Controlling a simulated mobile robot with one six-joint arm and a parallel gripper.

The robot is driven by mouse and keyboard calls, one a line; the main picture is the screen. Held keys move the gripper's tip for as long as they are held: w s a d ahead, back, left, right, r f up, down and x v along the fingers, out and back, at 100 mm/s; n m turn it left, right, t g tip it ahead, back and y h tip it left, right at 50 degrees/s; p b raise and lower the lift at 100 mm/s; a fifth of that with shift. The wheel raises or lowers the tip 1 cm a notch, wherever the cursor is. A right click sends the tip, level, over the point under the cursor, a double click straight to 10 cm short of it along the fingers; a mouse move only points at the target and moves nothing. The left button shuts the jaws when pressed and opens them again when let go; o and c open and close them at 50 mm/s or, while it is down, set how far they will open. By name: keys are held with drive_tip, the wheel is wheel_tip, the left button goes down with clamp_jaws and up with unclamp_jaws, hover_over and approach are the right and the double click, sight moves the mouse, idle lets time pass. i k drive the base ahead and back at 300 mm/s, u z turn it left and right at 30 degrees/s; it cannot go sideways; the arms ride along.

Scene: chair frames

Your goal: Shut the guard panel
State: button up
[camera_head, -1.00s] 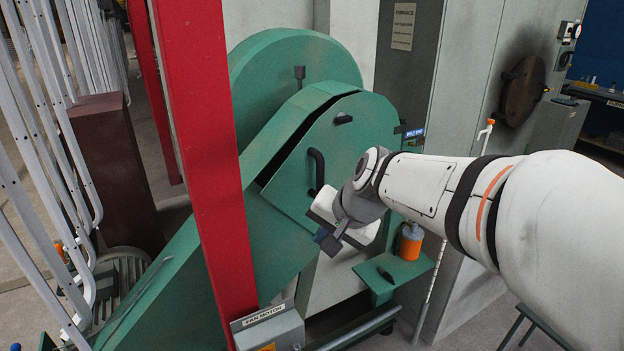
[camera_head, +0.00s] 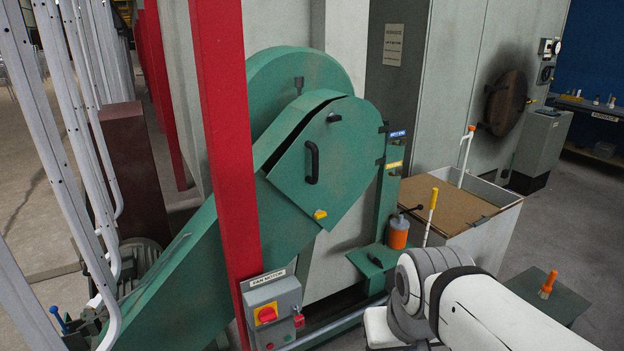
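The guard panel (camera_head: 345,150) is a green plate on the front of the green belt housing (camera_head: 215,240).
A red post (camera_head: 226,150) stands in front of the housing at left. A grey fan motor switch box (camera_head: 272,312) is at its foot. A small green shelf (camera_head: 365,262) holds an orange container (camera_head: 398,233). A large bin (camera_head: 440,195) stands at right. White rails (camera_head: 60,150) line the left.

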sight(326, 168)
drive_tip(key=z, duration=0.2)
drive_tip(key=k, duration=0.3)
drive_tip(key=u, duration=0.2)
drive_tip(key=i, duration=1.55)
drive_tip(key=z, duration=0.8)
